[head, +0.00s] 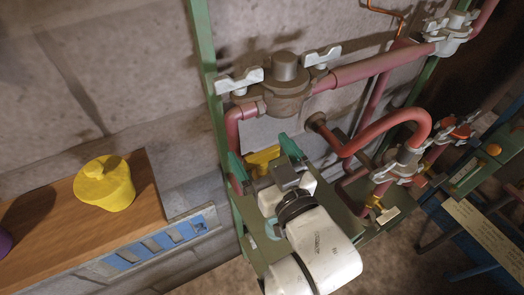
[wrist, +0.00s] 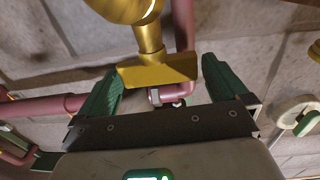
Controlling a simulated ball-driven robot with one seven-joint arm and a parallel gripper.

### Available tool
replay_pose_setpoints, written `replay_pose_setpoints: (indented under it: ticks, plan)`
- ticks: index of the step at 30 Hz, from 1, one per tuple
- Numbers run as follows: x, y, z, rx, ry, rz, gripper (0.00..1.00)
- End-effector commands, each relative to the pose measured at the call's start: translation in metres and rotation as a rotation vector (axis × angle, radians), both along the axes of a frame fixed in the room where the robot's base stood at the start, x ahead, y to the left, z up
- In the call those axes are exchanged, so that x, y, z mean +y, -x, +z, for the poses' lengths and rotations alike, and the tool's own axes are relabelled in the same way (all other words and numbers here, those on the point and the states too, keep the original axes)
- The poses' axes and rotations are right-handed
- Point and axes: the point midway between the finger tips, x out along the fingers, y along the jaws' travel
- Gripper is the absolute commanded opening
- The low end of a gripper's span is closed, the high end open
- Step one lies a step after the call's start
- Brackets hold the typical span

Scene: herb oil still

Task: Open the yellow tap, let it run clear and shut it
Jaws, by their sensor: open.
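The yellow tap (wrist: 158,70) shows in the wrist view as a flat, wide yellow handle on a short stem below a round, shiny body. In the head view the yellow tap (head: 262,160) is partly hidden behind my gripper. My gripper (wrist: 162,76) is open, with one green finger on each side of the handle. The handle spans most of the gap between the fingers; I cannot tell whether either finger touches it. In the head view my gripper (head: 263,155) is in front of the pipework. No flow from the tap is visible.
A wooden shelf (head: 62,232) at left bears a yellow lidded pot (head: 105,186). Pink pipes (head: 375,68) and a clamped fitting (head: 286,88) are above my gripper.

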Motion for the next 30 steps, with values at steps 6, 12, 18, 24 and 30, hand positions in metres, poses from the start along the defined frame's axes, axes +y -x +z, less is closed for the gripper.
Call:
replay_pose_setpoints:
  ticks: [6, 12, 18, 24, 30]
  plan:
    - [-0.019, 0.030, -0.004, 0.003, 0.002, 0.000, 1.00]
    - [-0.039, 0.062, -0.004, 0.003, 0.003, -0.001, 1.00]
    - [-0.051, 0.082, -0.003, 0.002, 0.002, -0.001, 1.00]
    - [-0.054, 0.088, -0.002, 0.002, 0.002, -0.001, 1.00]
    - [-0.054, 0.088, -0.001, 0.003, 0.002, -0.001, 1.00]
